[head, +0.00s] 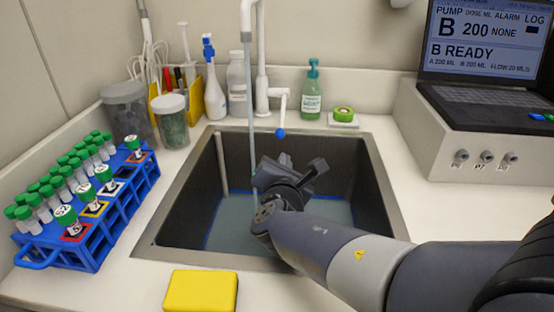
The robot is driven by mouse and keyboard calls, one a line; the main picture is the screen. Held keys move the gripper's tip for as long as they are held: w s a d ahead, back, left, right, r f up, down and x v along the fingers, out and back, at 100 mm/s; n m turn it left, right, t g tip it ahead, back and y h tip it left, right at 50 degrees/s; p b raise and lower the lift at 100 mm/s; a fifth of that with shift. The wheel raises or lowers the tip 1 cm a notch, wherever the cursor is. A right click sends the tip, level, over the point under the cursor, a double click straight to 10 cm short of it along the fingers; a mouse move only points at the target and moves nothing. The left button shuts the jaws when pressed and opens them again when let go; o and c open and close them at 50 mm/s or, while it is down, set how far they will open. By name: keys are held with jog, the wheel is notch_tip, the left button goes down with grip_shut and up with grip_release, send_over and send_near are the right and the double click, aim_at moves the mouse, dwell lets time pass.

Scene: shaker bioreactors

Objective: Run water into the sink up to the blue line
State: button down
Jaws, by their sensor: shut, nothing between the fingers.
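The sink (180,210) is a dark basin with a metal rim in the middle of the head view. A blue line (212,215) runs around its inner walls. A grey-blue water surface (232,235) lies close to that line; whether it touches it all round I cannot tell. A thin stream (250,120) falls from the white tap (262,70) into the sink. The tap's white lever (283,105) hangs down with a blue tip (280,132). My gripper (312,168) is shut and empty over the sink, below and right of the lever and apart from it. My arm hides the sink's front right.
A blue tube rack (95,225) stands left, a yellow sponge (201,291) in front. Jars (170,120), a spray bottle (214,90) and a green soap bottle (312,92) line the back. A laptop (480,60) sits on a white box (470,135) at right.

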jog(key=w+a+f+n+y+b, duration=0.1)
jog(key=w+a+n, duration=0.1)
jog(key=w, duration=0.7)
jog(key=shift+w+f+n, duration=0.2)
jog(key=shift+f+n, duration=0.15)
jog(key=shift+n, duration=0.05)
jog(key=shift+a+r, duration=0.1)
